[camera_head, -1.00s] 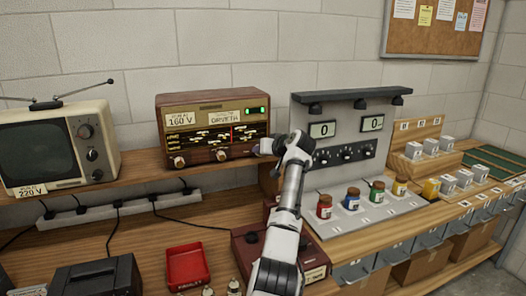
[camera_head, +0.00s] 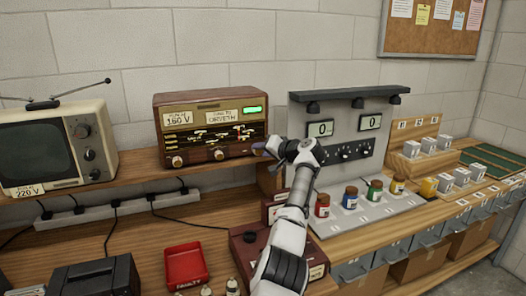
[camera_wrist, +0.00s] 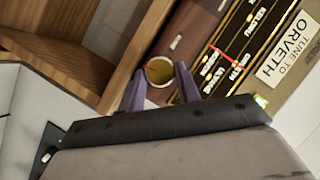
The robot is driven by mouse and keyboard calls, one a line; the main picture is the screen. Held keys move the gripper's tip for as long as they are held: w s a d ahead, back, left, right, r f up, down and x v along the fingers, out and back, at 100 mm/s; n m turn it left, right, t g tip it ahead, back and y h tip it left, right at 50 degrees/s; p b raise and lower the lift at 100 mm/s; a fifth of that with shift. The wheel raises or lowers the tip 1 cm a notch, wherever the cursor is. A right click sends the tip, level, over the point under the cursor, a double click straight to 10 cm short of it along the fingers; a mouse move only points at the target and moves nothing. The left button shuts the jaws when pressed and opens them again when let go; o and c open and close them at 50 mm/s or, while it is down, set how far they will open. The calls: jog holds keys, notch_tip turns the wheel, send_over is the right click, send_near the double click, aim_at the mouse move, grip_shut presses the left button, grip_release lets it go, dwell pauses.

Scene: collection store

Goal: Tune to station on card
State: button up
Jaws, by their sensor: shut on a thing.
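The brown wooden radio (camera_head: 210,106) stands on the back shelf with a lit dial, a "160 V" card and a "TUNE TO ORVETH" card (camera_head: 235,117). The card also shows in the wrist view (camera_wrist: 288,52). A green lamp (camera_head: 253,109) is lit at its upper right. The left knob (camera_head: 177,161) is free.
An old television (camera_head: 58,150) stands to the left. A bench unit with two displays reading 0 (camera_head: 320,128) and coloured jars (camera_head: 322,205) are to the right. A red tray (camera_head: 186,265) sits on the lower bench; a power strip (camera_head: 75,214) runs behind.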

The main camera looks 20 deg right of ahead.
jog(key=shift+a+f, duration=0.1)
jog(key=o, duration=1)
jog(key=shift+s, duration=0.1)
jog(key=b+v, duration=0.6)
jog(key=v, duration=0.7)
jog(key=shift+s+r, duration=0.2)
jog(key=shift+r, duration=0.05)
